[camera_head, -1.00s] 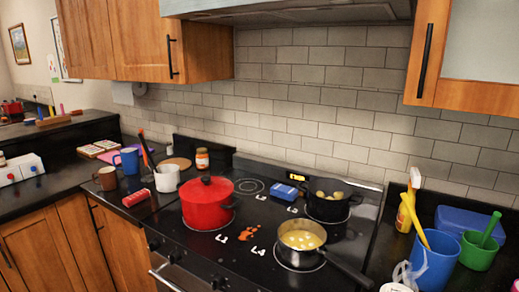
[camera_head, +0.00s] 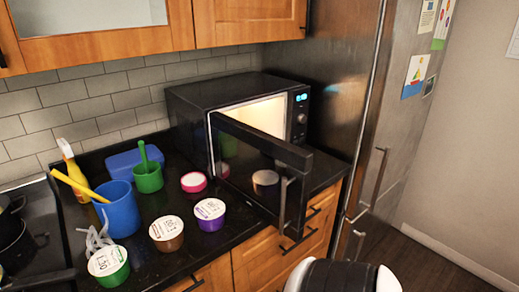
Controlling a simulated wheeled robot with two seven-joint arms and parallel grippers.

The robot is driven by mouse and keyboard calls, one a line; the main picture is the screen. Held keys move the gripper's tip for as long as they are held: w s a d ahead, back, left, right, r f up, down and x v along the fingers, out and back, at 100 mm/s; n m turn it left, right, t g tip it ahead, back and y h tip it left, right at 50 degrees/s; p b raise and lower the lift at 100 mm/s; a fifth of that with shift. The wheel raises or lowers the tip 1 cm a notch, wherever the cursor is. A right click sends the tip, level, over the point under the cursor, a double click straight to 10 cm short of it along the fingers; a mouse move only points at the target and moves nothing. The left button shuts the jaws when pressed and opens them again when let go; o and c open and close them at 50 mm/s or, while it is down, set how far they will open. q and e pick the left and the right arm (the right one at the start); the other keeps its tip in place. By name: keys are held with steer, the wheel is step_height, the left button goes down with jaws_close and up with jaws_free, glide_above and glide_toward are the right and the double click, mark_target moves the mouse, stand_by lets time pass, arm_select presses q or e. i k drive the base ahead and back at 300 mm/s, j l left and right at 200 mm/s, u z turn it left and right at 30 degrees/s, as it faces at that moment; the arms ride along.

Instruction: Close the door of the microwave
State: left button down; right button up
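The black microwave (camera_head: 205,98) stands on the counter in the corner, against the tiled wall and beside the fridge. Its door (camera_head: 250,165) hangs open, swung out from the left side over the counter toward the front edge. A vertical handle (camera_head: 284,200) is near the door's free end. The lit cavity (camera_head: 262,115) shows above the door's top edge; its lower part is hidden behind the door. Neither of my grippers is in view.
Several lidded tubs, including a brown one (camera_head: 166,235) and a purple one (camera_head: 209,216), stand left of the door. The steel fridge (camera_head: 340,100) bounds the right; floor (camera_head: 420,250) is clear there.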

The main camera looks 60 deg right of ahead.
mark_target(270, 175)
steer(key=z, duration=1.9)
steer(key=l+u, duration=0.2)
steer(key=u, duration=0.2)
